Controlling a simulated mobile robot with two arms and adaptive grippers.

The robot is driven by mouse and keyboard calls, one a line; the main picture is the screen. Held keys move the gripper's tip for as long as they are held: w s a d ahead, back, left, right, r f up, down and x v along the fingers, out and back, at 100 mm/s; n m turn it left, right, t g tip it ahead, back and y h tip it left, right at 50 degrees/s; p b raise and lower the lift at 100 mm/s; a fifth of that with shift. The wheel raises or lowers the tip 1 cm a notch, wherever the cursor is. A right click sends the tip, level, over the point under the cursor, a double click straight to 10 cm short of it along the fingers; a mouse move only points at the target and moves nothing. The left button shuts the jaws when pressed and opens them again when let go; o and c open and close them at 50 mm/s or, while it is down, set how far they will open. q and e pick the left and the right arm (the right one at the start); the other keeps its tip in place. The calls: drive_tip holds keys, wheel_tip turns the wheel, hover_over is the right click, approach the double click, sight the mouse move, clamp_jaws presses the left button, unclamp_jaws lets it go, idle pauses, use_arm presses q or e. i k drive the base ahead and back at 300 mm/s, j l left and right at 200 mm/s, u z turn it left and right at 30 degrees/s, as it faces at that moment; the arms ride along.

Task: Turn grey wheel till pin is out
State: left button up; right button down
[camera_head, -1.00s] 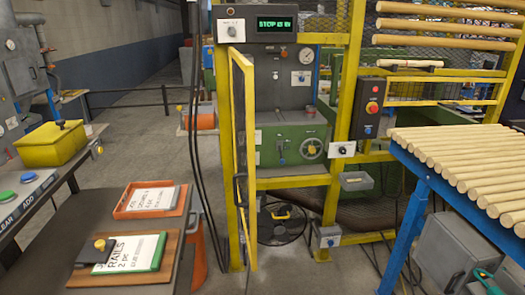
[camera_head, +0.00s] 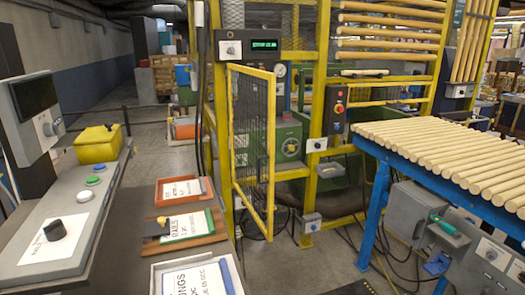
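A small round handwheel (camera_head: 291,147) shows on the green machine (camera_head: 300,128) behind the yellow fence. I cannot make out a pin. The yellow mesh gate (camera_head: 270,200) stands swung out from the fence in front of the machine. Neither of my grippers is in view.
A dark bench at left carries a control panel (camera_head: 28,248), a yellow box (camera_head: 98,144) and paper trays (camera_head: 183,190). A blue-framed table (camera_head: 372,205) of wooden rods stands at right. Bare floor (camera_head: 318,262) lies between them, with cables near the fence.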

sight(291, 148)
drive_tip(key=i+l+u, duration=0.15)
drive_tip(key=u, duration=0.3)
drive_tip(key=i+l+u, duration=0.2)
drive_tip(key=u, duration=0.25)
